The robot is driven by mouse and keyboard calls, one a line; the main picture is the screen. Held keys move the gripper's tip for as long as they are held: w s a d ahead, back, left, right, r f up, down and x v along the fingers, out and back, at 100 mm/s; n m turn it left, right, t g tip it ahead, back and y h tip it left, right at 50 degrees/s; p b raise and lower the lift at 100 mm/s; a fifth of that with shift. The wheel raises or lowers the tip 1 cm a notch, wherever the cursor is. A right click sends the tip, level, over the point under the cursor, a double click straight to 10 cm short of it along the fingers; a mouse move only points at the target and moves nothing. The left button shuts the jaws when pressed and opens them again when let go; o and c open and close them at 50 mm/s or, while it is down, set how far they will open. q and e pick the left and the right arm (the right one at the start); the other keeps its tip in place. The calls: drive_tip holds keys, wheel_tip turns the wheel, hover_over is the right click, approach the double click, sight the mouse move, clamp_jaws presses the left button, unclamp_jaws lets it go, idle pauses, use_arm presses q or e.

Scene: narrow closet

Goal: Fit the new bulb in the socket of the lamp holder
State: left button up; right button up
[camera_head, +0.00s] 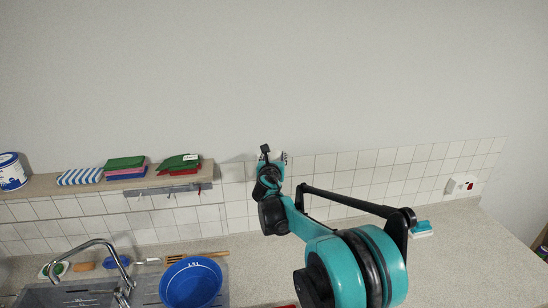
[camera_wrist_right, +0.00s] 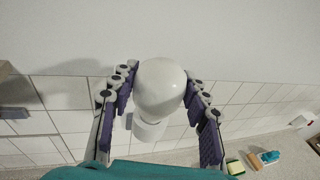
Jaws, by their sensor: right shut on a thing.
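My right gripper (camera_head: 270,156) is raised in front of the wall, above the counter, near the top edge of the tiles. In the right wrist view, its purple-padded fingers (camera_wrist_right: 160,97) are closed around a round, glossy white bulb (camera_wrist_right: 161,86). A white cylindrical part (camera_wrist_right: 149,130) shows just below the globe. I cannot tell whether it is the lamp holder or the bulb's own neck, nor whether the bulb touches a socket. In the head view the arm and gripper mostly hide this spot. My left gripper is not in view.
A wooden shelf (camera_head: 84,186) at left bears folded cloths (camera_head: 126,166) and a tin (camera_head: 11,172). Below are a sink with a tap (camera_head: 119,263) and a blue bowl (camera_head: 191,284). A wall outlet (camera_head: 461,186) is at right. The upper wall is bare.

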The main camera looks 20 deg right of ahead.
drive_tip(key=o, duration=1.3)
drive_tip(key=v, duration=1.2)
drive_tip(key=shift+f, duration=0.1)
